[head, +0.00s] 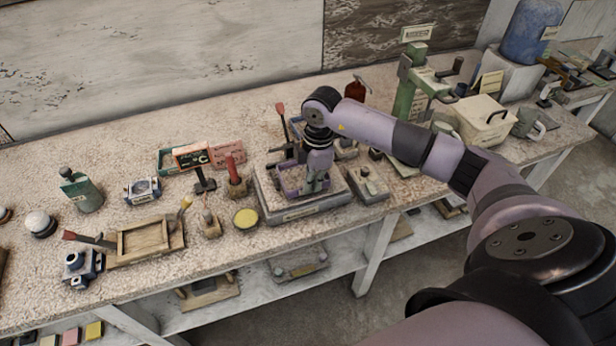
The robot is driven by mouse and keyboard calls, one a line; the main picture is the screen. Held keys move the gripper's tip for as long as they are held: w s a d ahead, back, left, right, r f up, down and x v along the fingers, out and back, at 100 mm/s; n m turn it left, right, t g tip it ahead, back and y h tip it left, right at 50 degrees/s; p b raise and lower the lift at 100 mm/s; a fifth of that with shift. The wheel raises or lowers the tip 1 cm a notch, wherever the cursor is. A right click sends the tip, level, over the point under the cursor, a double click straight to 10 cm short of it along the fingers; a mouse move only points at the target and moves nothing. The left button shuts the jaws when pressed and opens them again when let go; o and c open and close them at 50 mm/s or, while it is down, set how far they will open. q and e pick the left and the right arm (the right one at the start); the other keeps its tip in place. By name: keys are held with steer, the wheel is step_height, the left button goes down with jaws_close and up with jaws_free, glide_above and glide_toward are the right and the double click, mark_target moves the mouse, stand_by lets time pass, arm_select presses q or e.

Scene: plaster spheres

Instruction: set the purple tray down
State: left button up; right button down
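The purple tray (288,192) is on or just above a low grey platform (303,211) near the front edge of the bench; I cannot tell whether its underside touches. My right gripper (314,185) points down at the right part of the tray and hides some of it. The fingers are small and partly merge with the tray, so whether they grip its wall is unclear. My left gripper is not in view.
A red-handled block (236,185) and a yellow round tin (246,218) stand left of the platform. A small grey tray (368,185) lies close on its right. A green press (410,90) stands behind my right arm.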

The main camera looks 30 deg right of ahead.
mark_target(303, 176)
steer(key=w, duration=0.2)
steer(key=shift+w+d+r+p, duration=0.1)
steer(key=shift+w+d+p, duration=0.15)
steer(key=shift+w+p, duration=0.05)
steer(key=shift+s+f+p, duration=0.1)
steer(key=shift+f+p, duration=0.25)
steer(key=shift+f, duration=0.5)
steer(key=shift+s, duration=0.1)
steer(key=shift+f, duration=0.2)
steer(key=c, duration=1.8)
jaws_free()
steer(key=shift+r, duration=0.1)
